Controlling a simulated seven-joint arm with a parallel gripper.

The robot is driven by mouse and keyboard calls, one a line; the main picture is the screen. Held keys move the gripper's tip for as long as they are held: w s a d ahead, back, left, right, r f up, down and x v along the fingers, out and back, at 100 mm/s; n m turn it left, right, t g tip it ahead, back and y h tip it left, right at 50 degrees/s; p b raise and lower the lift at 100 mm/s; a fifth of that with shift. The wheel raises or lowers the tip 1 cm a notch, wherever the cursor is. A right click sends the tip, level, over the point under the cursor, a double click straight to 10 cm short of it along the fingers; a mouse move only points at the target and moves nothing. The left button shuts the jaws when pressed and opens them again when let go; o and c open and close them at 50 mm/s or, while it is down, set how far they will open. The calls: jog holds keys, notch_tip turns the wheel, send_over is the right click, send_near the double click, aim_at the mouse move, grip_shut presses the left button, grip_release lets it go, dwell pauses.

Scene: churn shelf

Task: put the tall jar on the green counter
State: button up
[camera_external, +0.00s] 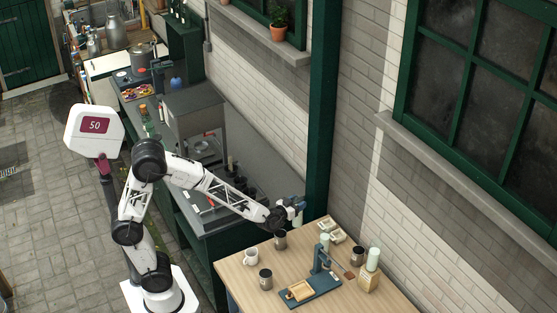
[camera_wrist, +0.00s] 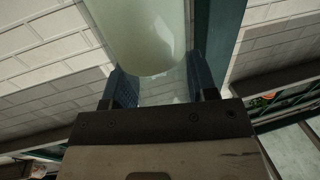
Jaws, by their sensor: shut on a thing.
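A pale, see-through greenish-white jar (camera_wrist: 150,35) fills the upper middle of the wrist view, between my two blue fingers. My gripper (camera_external: 293,203) is shut on it, in the air near the dark green post, between the counter end and the wooden table. In the external view only a small pale part of the held jar (camera_external: 298,217) shows below the fingers. The green counter (camera_external: 262,172) has a grey top and dark green sides and runs along the wall, to the left of my gripper. The jar's far end is out of the wrist view.
The wooden table (camera_external: 240,281) holds a white mug (camera_external: 250,257), dark cans (camera_external: 265,279), a blue-green press (camera_external: 318,262) and another pale jar (camera_external: 373,259). A grey metal hood (camera_external: 194,112) and small dark items stand on the counter. The dark green post (camera_external: 321,110) is close by.

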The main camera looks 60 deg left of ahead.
jog(key=w+a+r+n+g+y, duration=0.1)
jog(key=w+a+n+y, duration=0.25)
jog(key=w+a, duration=0.65)
jog(key=w+a+n+g+y, duration=0.2)
jog(key=a+g+y, duration=0.1)
jog(key=a, duration=1)
jog(key=w+a+n+g+y, duration=0.2)
jog(key=a+n+g+y, duration=0.1)
jog(key=a, duration=1.1)
jog(key=w+a+f+n+g+y, duration=0.1)
jog(key=w+a+n+g+y, duration=0.1)
jog(key=a, duration=1.2)
jog(key=shift+w+n+g+y, duration=0.15)
jog(key=shift+n+g+y, duration=0.3)
jog(key=shift+g+y, duration=0.45)
jog(key=shift+f, duration=0.1)
notch_tip(320, 180, down, 6)
jog(key=shift+f, duration=0.2)
jog(key=shift+f, duration=1.85)
